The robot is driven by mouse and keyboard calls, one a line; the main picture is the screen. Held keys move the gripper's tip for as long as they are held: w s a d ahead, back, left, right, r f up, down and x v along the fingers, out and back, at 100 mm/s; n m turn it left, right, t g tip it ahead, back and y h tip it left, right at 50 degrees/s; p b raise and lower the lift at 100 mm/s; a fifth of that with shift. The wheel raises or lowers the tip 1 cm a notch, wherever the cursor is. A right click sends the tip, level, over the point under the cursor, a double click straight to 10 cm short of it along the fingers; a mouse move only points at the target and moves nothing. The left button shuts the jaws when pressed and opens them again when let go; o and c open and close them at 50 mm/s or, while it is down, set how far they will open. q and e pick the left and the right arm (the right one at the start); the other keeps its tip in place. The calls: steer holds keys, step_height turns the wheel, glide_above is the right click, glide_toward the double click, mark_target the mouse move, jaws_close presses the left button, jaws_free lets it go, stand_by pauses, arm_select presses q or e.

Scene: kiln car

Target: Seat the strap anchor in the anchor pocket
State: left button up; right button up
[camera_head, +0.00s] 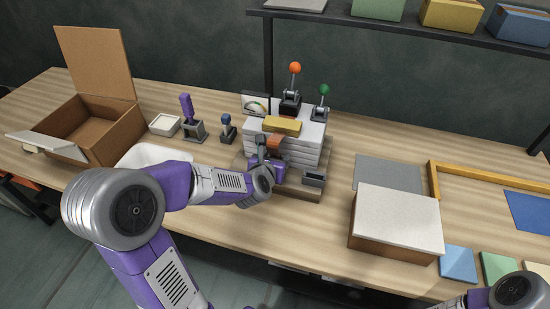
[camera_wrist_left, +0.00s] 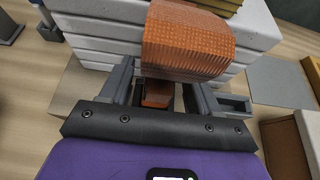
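A wide ribbed orange strap (camera_wrist_left: 188,42) hangs over the front of the white slab stack; its brown-orange end shows in the head view (camera_head: 275,142). Below it, a small orange piece (camera_wrist_left: 157,95), probably the strap anchor, lies between the fingers of my left gripper (camera_wrist_left: 158,82). The fingers look apart, with gaps beside the piece. In the head view my left gripper (camera_head: 272,160) is at the stack's front face. A grey block with a dark recess (camera_head: 314,179), possibly the anchor pocket, is just to its right; it also shows in the left wrist view (camera_wrist_left: 234,103). My right gripper is out of view.
The white slab stack (camera_head: 290,150) bears a yellow block (camera_head: 282,125) and stands before orange and green knobbed levers (camera_head: 295,68). An open cardboard box (camera_head: 95,130) is at left. A white-topped box (camera_head: 397,220) stands right. Bare table lies between the stack and that box.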

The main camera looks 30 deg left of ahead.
arm_select(q)
steer(key=shift+r+p, duration=0.25)
steer(key=shift+p, duration=0.1)
steer(key=b+v, duration=0.2)
steer(key=v, duration=1)
steer(key=shift+f+b, duration=0.15)
steer(key=shift+b, duration=0.15)
